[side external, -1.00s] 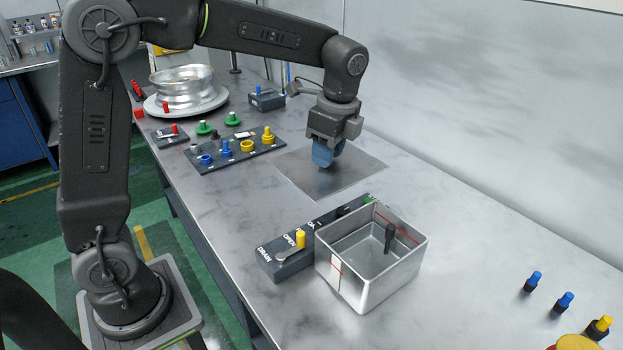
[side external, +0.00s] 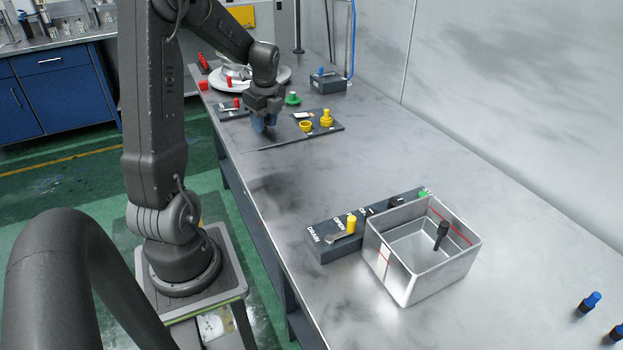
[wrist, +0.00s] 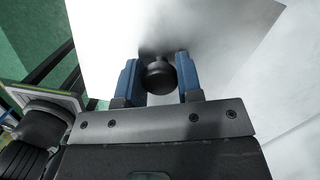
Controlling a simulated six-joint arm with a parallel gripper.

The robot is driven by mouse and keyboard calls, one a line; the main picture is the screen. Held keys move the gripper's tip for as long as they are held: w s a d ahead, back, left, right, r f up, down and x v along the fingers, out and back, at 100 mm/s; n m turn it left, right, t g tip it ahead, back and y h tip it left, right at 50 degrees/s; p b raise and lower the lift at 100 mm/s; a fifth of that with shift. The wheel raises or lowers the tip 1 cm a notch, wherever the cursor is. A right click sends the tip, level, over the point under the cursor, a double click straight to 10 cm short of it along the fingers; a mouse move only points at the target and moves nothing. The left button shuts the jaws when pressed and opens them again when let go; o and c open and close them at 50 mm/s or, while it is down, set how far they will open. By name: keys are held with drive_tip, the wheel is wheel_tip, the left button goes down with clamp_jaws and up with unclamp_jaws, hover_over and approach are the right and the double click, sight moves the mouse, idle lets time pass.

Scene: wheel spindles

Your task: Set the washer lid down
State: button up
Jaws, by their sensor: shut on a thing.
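My gripper (side external: 262,122) is at the far left of the table, over the near side of the dark spindle board. In the wrist view its two blue fingers (wrist: 158,80) are shut on the round black knob (wrist: 158,75) of a flat metal lid (wrist: 205,28). In the side view the lid is seen at a low angle, and its outline is hard to separate from the board. A dark shadow on the table suggests it is raised. The open square metal washer (side external: 385,268) stands at the front right, with a dark-handled piece (side external: 441,233) inside.
A control block (side external: 318,245) with a yellow knob and a DRAIN label adjoins the washer. The spindle board (side external: 335,126) carries yellow parts. A wheel on a round plate (side external: 275,78) stands behind my gripper.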

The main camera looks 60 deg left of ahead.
drive_tip(key=shift+s+a+f, duration=0.15)
drive_tip(key=shift+s+a, duration=0.3)
drive_tip(key=shift+s, duration=0.1)
drive_tip(key=shift+f, duration=0.2)
hover_over(302, 167)
drive_tip(key=f, duration=0.6)
drive_tip(key=shift+d+f, duration=0.25)
drive_tip(key=shift+f, duration=2.1)
drive_tip(key=shift+f, duration=0.15)
drive_tip(key=o, duration=1.1)
